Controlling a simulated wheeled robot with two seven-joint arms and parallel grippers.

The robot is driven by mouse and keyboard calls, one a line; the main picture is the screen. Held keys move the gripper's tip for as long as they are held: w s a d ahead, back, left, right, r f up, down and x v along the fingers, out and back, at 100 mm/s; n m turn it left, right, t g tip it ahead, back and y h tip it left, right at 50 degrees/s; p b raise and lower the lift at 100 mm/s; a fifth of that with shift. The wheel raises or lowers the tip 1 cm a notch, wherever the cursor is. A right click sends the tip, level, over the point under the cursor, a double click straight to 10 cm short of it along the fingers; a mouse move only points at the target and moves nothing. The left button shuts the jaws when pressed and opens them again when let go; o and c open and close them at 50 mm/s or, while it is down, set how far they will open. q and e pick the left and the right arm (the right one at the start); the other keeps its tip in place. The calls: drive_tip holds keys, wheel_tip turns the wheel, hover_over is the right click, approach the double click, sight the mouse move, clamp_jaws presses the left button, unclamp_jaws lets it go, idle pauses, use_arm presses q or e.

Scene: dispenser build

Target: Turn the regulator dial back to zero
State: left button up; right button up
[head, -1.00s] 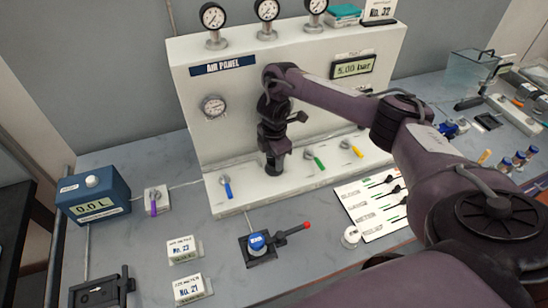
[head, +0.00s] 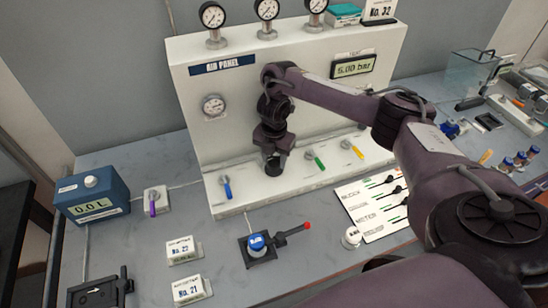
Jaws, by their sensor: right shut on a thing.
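The white air panel (head: 235,90) stands on the bench. The panel's display (head: 353,67) reads 5.00 bar. My left gripper is not in view.
Blue (head: 227,188), green (head: 315,160) and yellow (head: 353,149) levers stand on the ledge beside my gripper. A blue box (head: 92,196) reads 0.0 L.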

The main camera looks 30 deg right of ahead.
sight(274, 158)
drive_tip(key=shift+r, duration=0.1)
drive_tip(key=o, duration=1)
wheel_tip(274, 158, up, 8)
drive_tip(key=p, duration=0.2)
drive_tip(key=shift+p, duration=0.35)
drive_tip(key=shift+c, duration=0.2)
